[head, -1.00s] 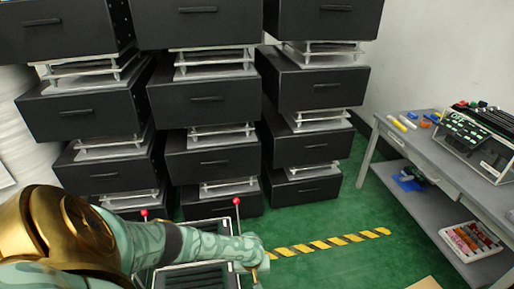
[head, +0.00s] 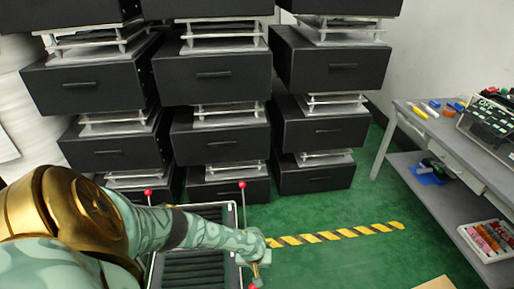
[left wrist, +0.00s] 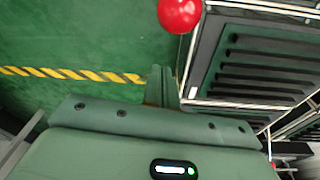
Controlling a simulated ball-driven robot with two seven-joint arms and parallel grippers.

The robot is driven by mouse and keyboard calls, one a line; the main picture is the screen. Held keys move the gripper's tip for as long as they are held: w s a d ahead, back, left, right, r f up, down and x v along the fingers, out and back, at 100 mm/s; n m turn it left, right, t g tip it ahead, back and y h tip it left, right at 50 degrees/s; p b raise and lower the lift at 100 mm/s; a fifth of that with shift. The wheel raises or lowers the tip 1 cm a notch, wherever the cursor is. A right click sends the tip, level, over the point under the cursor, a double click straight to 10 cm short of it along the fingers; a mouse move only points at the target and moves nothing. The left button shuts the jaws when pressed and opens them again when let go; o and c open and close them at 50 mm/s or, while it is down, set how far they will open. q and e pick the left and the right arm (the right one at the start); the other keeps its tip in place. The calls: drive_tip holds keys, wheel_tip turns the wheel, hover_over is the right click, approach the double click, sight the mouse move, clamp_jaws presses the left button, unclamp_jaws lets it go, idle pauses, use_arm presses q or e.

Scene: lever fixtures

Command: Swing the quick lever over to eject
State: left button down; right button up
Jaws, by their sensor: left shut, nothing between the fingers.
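A low fixture with a black ribbed top in a pale metal frame (head: 234,214) stands at the bottom of the head view, partly behind my left arm. Upright levers with red ball knobs rise from it, one at the left (head: 148,192) and one at the right (head: 242,185). Another red knob (head: 254,286) shows at the bottom edge, just below my left gripper (head: 262,262). I cannot tell which lever is the quick one. In the left wrist view, the shut, empty fingers (left wrist: 163,84) are beside the ribbed fixture (left wrist: 270,65), apart from a red knob (left wrist: 180,14).
Black drawer units (head: 212,75) stand stacked behind the fixture. A grey workbench (head: 440,135) with a control box (head: 490,118) and a tray of coloured items (head: 485,240) is at the right. Yellow-black floor tape (head: 340,233) crosses open green floor.

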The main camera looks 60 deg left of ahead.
use_arm(q)
drive_tip(key=shift+s+d+r+p, duration=0.15)
drive_tip(key=shift+s+d+p, duration=0.05)
drive_tip(key=shift+s+d, duration=0.5)
drive_tip(key=shift+s+d+r+p, duration=0.15)
drive_tip(key=shift+s+d, duration=0.35)
drive_tip(key=shift+d, duration=0.3)
use_arm(e)
drive_tip(key=shift+s+d+f, duration=0.1)
drive_tip(key=shift+s+f, duration=0.15)
drive_tip(key=shift+s, duration=0.1)
drive_tip(key=shift+s, duration=0.1)
